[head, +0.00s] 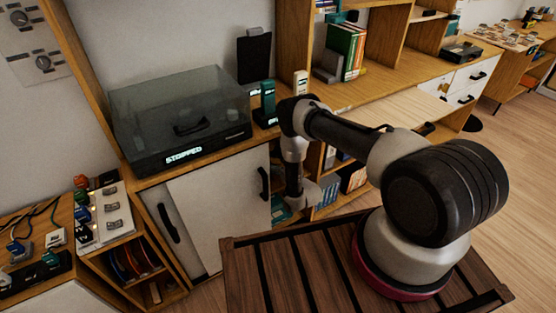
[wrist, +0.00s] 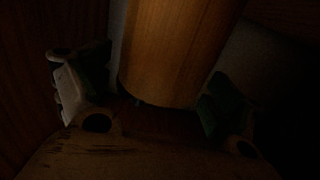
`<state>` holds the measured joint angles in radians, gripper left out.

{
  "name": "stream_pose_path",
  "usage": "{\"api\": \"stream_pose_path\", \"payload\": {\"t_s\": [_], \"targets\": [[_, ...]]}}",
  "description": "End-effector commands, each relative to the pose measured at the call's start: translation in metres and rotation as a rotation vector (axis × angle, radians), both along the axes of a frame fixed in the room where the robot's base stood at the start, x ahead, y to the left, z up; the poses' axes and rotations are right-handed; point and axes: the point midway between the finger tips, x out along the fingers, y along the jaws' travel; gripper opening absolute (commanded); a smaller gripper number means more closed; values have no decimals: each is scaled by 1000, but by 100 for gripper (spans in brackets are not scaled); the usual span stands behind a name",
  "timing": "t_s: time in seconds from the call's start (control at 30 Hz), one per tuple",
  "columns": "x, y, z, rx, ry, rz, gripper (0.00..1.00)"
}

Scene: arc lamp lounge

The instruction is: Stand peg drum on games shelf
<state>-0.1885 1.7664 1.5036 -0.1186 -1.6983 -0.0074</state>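In the dark wrist view, a smooth orange-brown wooden cylinder (wrist: 175,50), which looks like the peg drum, slants between the two fingers of my gripper (wrist: 155,95). Its rounded near end faces the camera. A narrow gap shows beside the left finger; the right finger is close to the cylinder, and contact there is unclear. In the head view my arm bends down in front of the wooden shelving right of the white cabinet. The fingers and the drum are hidden there. Shelf bays with boxes and books (head: 353,178) show beside my wrist; I cannot tell which is the games shelf.
A turntable under a smoky cover (head: 180,117) stands on the white-doored cabinet (head: 215,205). A green device (head: 266,103) stands to its right. Upright books (head: 345,52) stand on the upper shelf. A low slatted wooden surface (head: 300,270) lies in front. Open floor (head: 500,185) is at right.

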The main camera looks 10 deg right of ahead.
Motion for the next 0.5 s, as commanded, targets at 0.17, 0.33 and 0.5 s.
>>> {"api": "stream_pose_path", "payload": {"t_s": [0.17, 0.33, 0.5], "targets": [[0, 0, 0, 0, 0, 0, 94], [-5, -2, 1, -1, 2, 0, 94], [-36, -12, 1, -1, 5, -1, 94]]}}
